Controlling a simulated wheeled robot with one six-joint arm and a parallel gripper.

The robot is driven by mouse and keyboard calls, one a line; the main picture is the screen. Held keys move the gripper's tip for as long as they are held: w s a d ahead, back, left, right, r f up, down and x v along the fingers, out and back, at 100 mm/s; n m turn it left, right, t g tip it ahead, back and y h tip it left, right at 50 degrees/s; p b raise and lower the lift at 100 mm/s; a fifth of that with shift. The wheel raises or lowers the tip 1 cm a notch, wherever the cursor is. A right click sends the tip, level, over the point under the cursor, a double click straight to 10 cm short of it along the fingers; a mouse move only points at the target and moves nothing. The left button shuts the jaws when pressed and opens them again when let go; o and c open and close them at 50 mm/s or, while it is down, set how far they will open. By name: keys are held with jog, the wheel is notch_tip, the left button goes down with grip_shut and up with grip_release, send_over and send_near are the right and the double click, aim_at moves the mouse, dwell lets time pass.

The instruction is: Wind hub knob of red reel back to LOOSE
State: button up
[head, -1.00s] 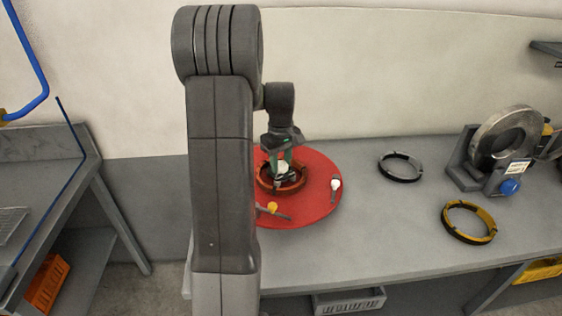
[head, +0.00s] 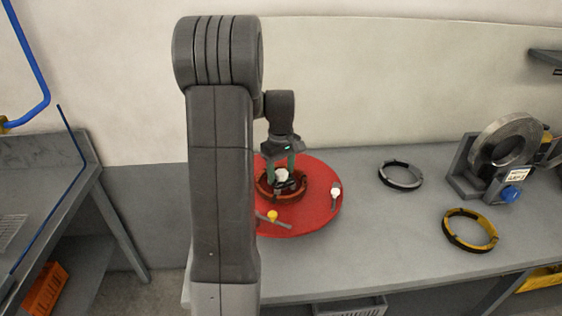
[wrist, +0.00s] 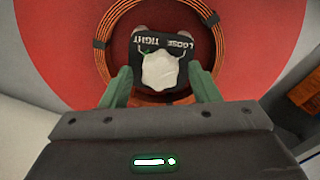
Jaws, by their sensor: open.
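The red reel (head: 320,210) lies flat on the bench, partly hidden behind my arm in the head view. A copper coil (wrist: 105,45) rings its hub. The white hub knob (wrist: 160,71) sits in the middle, in front of a black label plate (wrist: 175,42) reading LOOSE and TIGHT. The knob also shows in the head view (head: 282,174). My gripper (wrist: 163,82) is open, with one green finger on each side of the knob and gaps visible between. I cannot tell which word the knob points to.
A yellow-tipped lever (head: 272,216) and a white-tipped lever (head: 335,191) stand on the reel's disc. To the right lie a grey ring (head: 401,174) and a yellow-black ring (head: 469,229). A steel coil in a stand (head: 505,150) is at the far right. The bench between is clear.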

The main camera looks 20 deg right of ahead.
aim_at(281, 172)
notch_tip(281, 172, up, 14)
jog(key=shift+f+b, duration=0.15)
jog(key=shift+b, duration=0.2)
dwell(0.4)
notch_tip(281, 172, down, 14)
jog(key=shift+p, duration=0.35)
dwell(0.4)
